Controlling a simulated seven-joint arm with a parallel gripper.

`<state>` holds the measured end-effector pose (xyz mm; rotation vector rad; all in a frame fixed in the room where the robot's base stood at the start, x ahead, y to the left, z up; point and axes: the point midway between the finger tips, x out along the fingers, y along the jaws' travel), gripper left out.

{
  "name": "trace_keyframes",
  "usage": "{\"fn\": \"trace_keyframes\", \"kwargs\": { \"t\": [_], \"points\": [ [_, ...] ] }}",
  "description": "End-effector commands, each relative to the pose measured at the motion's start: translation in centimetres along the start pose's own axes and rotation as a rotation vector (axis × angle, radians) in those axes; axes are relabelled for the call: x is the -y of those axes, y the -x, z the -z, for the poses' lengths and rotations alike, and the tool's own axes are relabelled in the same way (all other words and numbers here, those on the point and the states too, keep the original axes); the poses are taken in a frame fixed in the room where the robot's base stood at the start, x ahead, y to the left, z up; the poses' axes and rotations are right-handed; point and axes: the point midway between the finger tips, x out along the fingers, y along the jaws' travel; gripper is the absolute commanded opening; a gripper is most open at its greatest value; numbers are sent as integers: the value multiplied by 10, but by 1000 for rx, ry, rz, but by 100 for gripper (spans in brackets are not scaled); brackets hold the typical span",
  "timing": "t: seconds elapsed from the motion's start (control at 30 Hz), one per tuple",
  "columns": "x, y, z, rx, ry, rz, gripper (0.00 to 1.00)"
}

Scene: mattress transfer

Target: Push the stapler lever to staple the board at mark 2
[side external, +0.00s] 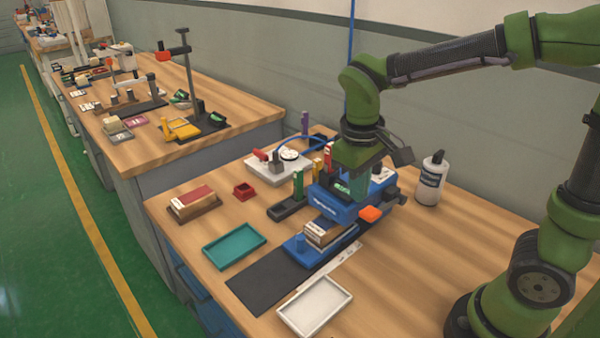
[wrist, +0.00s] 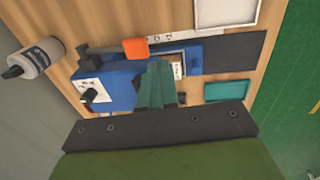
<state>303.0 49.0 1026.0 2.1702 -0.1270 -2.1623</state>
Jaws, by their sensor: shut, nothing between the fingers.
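The blue stapler (side external: 332,205) stands on the bench with its lever's orange end (side external: 370,213) sticking out toward the camera side. The lever end also shows in the wrist view (wrist: 135,49), left of my fingertips. The board (side external: 322,234), with a pale front face, sits on the blue base in front of the stapler; part of it shows in the wrist view (wrist: 178,63). A white strip with small markings (side external: 342,262) lies beside the base; the numbers are too small to read. My gripper (side external: 357,190) points down over the stapler, its teal fingers (wrist: 157,75) shut and empty. Contact is unclear.
A teal tray (side external: 234,246), a white tray (side external: 315,305) and a dark mat (side external: 268,282) lie in front. A bottle (side external: 431,178) stands behind right. A black holder with a green piece (side external: 292,206) is left of the stapler.

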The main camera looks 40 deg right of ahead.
Motion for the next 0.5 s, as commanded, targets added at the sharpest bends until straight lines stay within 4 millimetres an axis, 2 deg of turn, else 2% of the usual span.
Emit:
{"fn": "trace_keyframes", "kwargs": {
  "t": [0.1,0.2,0.5],
  "points": [
    [3,16,1,-3,1,0,0],
    [4,22,0,-2,1,0,0],
    [5,24,0,0,0,0,0]
  ]
}}
